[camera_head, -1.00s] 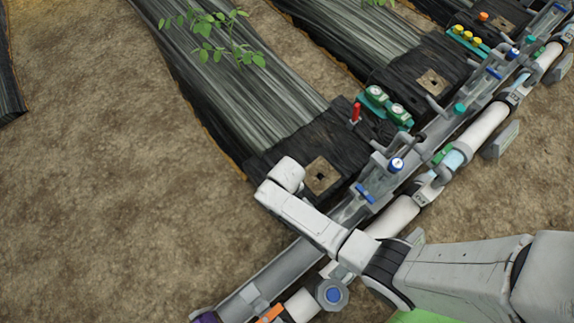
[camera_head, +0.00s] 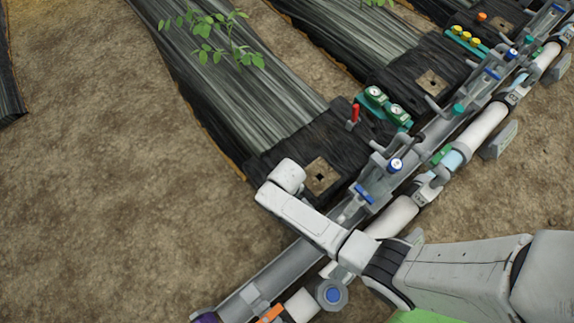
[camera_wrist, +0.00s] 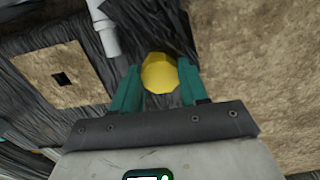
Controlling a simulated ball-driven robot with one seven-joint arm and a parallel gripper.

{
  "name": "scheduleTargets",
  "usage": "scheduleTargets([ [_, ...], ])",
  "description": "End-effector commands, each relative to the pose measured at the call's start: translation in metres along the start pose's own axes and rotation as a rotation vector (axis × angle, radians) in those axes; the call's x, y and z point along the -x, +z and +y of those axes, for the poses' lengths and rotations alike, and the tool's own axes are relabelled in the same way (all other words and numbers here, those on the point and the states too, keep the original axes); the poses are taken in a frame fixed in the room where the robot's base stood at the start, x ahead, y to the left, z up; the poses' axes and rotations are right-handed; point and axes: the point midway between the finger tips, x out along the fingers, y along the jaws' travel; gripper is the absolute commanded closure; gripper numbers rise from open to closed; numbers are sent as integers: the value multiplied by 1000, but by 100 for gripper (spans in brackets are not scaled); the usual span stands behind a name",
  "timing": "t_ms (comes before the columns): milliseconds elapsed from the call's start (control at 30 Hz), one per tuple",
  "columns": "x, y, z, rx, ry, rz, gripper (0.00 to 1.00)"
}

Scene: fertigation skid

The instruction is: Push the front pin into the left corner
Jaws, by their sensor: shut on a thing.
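A yellow rounded head (camera_wrist: 159,72) sits between the green fingers of my gripper (camera_wrist: 158,82) in the wrist view. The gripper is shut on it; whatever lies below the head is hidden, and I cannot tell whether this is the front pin. In the head view my gripper's fingers are hidden behind my arm. A square tan plate with a dark square hole (camera_wrist: 39,62) lies left of the gripper in the wrist view. A similar plate (camera_head: 313,187) lies just beyond my arm in the head view.
A grey rail (camera_head: 275,276) and a white pipe (camera_head: 478,130) with fittings run diagonally beneath my arm. A red-handled part (camera_head: 355,113) and two round green gauges (camera_head: 386,104) stand beyond. Open soil (camera_head: 110,200) lies to the left.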

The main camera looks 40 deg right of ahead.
Motion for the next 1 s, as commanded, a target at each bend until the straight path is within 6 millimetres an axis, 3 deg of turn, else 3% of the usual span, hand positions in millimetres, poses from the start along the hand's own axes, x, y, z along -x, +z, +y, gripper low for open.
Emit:
scheduleTargets([
  [500, -12, 0, 0, 0, 0, 0, 85],
  [533, -12, 0, 0, 0, 0, 0, 56],
  [833, -11, 0, 0, 0, 0, 0, 27],
  [1000, -11, 0, 0, 0, 0, 0, 27],
])
